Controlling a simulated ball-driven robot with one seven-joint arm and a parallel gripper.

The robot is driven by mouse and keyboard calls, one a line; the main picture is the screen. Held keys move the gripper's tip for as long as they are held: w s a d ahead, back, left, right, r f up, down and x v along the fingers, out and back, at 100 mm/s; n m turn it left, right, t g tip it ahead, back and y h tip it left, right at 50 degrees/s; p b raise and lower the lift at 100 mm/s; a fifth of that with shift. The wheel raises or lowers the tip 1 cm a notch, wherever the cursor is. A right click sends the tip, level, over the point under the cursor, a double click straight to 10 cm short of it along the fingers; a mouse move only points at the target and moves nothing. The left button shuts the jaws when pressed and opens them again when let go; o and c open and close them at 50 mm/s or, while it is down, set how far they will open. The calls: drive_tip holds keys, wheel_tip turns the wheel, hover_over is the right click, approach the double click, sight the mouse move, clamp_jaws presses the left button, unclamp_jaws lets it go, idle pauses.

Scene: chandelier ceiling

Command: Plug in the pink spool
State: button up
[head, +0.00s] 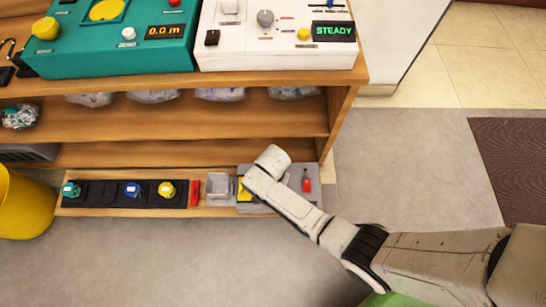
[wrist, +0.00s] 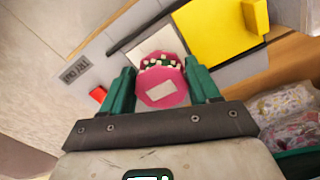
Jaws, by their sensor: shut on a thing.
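The pink spool (wrist: 163,93) shows in the wrist view, with a pale label on its face and light teeth along its far edge. My gripper (wrist: 161,80) is shut on it, one teal finger on each side. The spool is in front of a grey panel (wrist: 112,50), close to a white square (wrist: 158,44); I cannot tell whether it touches the panel. In the head view the grey panel (head: 312,197) lies at the right end of the low shelf. My wrist covers part of it and hides the spool and fingers there.
Left of the panel are a clear bin (head: 218,186), a red block (head: 195,193) and a black rack (head: 103,193) with teal, blue and yellow spools. The shelf boards (head: 225,118) rise behind. Floor at right is clear.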

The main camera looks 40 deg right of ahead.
drive_tip(key=shift+f+b, duration=0.35)
drive_tip(key=shift+f, duration=0.15)
idle(0.3)
drive_tip(key=o, duration=1.4)
drive_tip(key=shift+c, duration=0.2)
drive_tip(key=shift+r, duration=0.15)
drive_tip(key=shift+r+p, duration=3.65)
drive_tip(key=shift+p, duration=0.25)
clamp_jaws()
